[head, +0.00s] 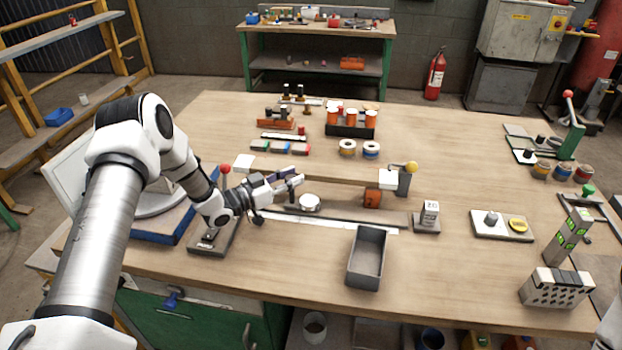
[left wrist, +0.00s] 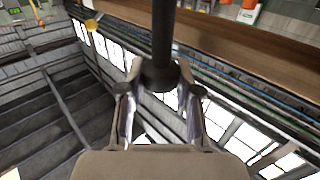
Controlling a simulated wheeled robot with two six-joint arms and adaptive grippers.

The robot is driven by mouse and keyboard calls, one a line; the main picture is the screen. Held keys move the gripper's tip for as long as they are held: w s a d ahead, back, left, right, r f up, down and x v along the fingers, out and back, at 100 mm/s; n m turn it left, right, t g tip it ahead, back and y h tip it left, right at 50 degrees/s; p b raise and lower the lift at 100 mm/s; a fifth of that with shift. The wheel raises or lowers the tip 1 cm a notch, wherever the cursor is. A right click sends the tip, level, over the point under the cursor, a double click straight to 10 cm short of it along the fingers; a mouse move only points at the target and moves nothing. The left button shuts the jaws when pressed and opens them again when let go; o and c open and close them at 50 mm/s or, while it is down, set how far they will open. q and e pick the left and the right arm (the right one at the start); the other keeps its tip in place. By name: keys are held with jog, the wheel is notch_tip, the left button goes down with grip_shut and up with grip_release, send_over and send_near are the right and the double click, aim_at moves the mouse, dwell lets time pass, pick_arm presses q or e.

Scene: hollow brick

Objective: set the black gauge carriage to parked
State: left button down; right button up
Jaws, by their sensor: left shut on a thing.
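My left gripper (head: 291,184) is above the long dark rail (head: 345,217) near the middle of the bench front. In the left wrist view its fingers (left wrist: 162,84) are shut on a black rod (left wrist: 163,35), which runs up out of the picture. I cannot tell whether this rod belongs to the black gauge carriage; the carriage does not show clearly, and the gripper covers part of the rail. A white disc (head: 310,202) sits at the rail, and a white strip (head: 330,222) runs along its front. My right gripper is out of view.
A grey open bin (head: 368,257) stands in front of the rail. A yellow ball (head: 411,168) tops a post at right, and a red knob (head: 225,169) stands at left. A block marked 20 (head: 430,212) is by the rail's right end.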

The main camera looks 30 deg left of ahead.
pick_arm(q)
jog(key=shift+s+a, duration=0.1)
jog(key=shift+a, duration=0.4)
jog(key=c, duration=0.8)
grip_release()
notch_tip(320, 180, up, 10)
jog(key=shift+f, duration=0.1)
